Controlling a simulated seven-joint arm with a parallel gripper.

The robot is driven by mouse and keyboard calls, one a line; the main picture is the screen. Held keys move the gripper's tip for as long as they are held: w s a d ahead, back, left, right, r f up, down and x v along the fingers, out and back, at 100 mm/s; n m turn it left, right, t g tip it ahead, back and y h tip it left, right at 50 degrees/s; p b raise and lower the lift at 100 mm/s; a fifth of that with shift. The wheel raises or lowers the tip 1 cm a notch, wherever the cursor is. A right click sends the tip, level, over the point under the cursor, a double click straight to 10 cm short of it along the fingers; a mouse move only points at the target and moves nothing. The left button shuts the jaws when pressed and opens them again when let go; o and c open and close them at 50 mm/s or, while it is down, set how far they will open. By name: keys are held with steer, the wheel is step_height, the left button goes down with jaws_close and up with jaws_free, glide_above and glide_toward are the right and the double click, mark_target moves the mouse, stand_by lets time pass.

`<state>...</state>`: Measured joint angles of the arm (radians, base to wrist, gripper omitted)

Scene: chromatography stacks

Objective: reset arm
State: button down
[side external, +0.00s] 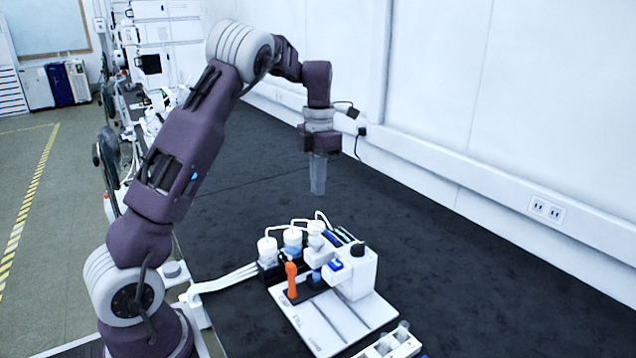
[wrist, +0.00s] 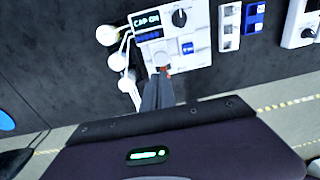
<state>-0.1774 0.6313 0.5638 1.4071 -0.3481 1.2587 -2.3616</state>
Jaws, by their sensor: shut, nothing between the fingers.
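My gripper (side external: 318,178) hangs pointing down above the black bench, higher than the white chromatography unit (side external: 357,272) and behind it in the side view. Its fingers are together with nothing between them. In the wrist view my gripper (wrist: 160,78) also shows closed, its tips seen against the lower edge of the white unit (wrist: 172,25). My arm is raised and bent at the elbow, apart from everything on the bench.
White-capped bottles (side external: 292,240) with white tubes stand beside the unit. An orange object (side external: 291,280) stands upright on the white base plate (side external: 330,325). A small white rack (side external: 388,345) lies at the front. The black bench (side external: 440,255) is clear to the right; a white wall (side external: 520,110) stands behind.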

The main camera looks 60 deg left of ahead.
steer(key=s+d+r+m+t, duration=0.3)
steer(key=s+d+r+m, duration=0.75)
steer(key=d+m, duration=0.4)
steer(key=s+d+f+m+t, duration=0.1)
steer(key=s+d+m, duration=0.2)
steer(key=s+m, duration=0.5)
steer(key=s+d+f+m+t, duration=0.1)
steer(key=s+d+m, duration=0.3)
steer(key=m, duration=0.9)
steer(key=s+t, duration=0.1)
steer(key=s, duration=0.2)
steer(key=shift+s+f, duration=0.2)
steer(key=shift+s, duration=0.2)
